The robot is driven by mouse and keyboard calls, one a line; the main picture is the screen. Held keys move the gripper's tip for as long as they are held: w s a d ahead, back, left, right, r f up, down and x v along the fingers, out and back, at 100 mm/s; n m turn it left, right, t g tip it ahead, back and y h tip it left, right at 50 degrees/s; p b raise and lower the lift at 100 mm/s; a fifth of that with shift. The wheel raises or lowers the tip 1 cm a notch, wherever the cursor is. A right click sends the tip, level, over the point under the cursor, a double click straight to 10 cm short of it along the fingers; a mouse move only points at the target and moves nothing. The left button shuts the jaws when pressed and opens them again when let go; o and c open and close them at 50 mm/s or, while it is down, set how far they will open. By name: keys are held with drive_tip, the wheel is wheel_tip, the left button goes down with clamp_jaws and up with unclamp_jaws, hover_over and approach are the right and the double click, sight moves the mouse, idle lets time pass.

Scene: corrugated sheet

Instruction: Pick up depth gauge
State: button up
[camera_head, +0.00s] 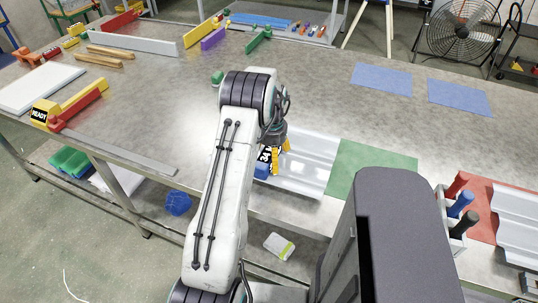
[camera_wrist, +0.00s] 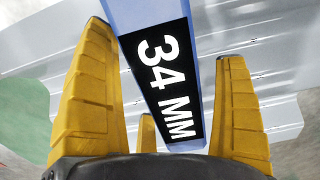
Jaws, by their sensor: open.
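The depth gauge, a blue bar with a black label reading "34 MM" (camera_wrist: 163,75), lies between the yellow fingers of my gripper (camera_wrist: 165,50) in the wrist view. The gripper is open, with a gap visible between the gauge and each of the two long fingers. In the head view, my gripper (camera_head: 279,160) is low over the corrugated sheet (camera_head: 307,165), and part of the blue gauge (camera_head: 262,170) shows beside the fingers. My arm hides the rest of the gauge. I cannot tell how the gauge rests on the sheet.
A green mat (camera_head: 372,165) lies right of the sheet. A holder with coloured handles (camera_head: 460,205) stands at the right by another sheet (camera_head: 518,220). A red and yellow READY block (camera_head: 70,105) and a grey strip (camera_head: 125,152) lie left. The table middle is clear.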

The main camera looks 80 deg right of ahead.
drive_tip(key=shift+f, duration=0.35)
drive_tip(key=shift+c, duration=0.2)
drive_tip(key=c, duration=1.3)
drive_tip(key=shift+r, duration=0.1)
